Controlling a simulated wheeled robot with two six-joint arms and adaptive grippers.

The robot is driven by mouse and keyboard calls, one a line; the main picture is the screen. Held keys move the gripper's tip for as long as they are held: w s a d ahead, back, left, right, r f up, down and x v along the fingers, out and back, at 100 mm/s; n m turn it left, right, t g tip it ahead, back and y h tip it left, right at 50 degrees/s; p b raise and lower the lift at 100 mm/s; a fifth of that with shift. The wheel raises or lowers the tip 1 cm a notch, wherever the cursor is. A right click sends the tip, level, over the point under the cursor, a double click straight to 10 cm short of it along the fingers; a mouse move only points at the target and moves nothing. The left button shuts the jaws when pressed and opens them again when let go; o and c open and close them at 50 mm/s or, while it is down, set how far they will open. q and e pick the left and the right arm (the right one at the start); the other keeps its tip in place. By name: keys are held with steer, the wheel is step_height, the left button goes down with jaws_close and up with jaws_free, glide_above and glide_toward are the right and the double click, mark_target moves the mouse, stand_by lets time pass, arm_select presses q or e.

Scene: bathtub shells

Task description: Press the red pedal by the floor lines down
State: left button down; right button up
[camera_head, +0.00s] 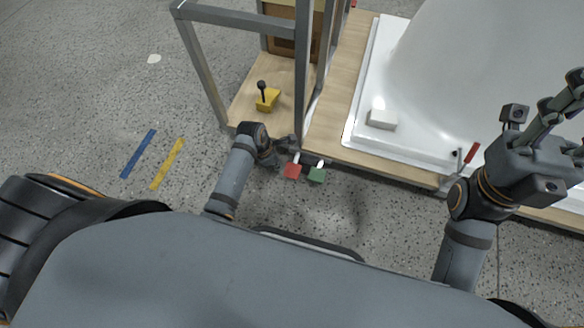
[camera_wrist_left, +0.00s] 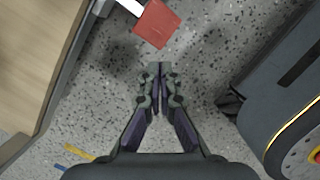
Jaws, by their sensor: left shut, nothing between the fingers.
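The red pedal (camera_head: 292,170) juts out on a pale arm from the front edge of the wooden platform, left of a green pedal (camera_head: 317,175). In the left wrist view the red pedal (camera_wrist_left: 157,24) lies just beyond my fingertips, with a gap between them in the picture. My left gripper (camera_head: 287,143) is shut and empty beside the red pedal; its closed fingers (camera_wrist_left: 160,66) show in the left wrist view. Blue (camera_head: 138,153) and yellow (camera_head: 167,164) floor lines lie to the left.
A grey metal frame (camera_head: 210,70) stands on the wooden platform (camera_head: 345,85). A yellow base with a black lever (camera_head: 267,98) sits inside it. A white bathtub shell (camera_head: 440,60) and a red-handled lever (camera_head: 471,152) are at the right. The speckled floor at left is open.

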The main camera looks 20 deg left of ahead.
arm_select(q)
steer(key=v, duration=0.6)
steer(key=shift+r, duration=0.3)
steer(key=shift+a, duration=0.1)
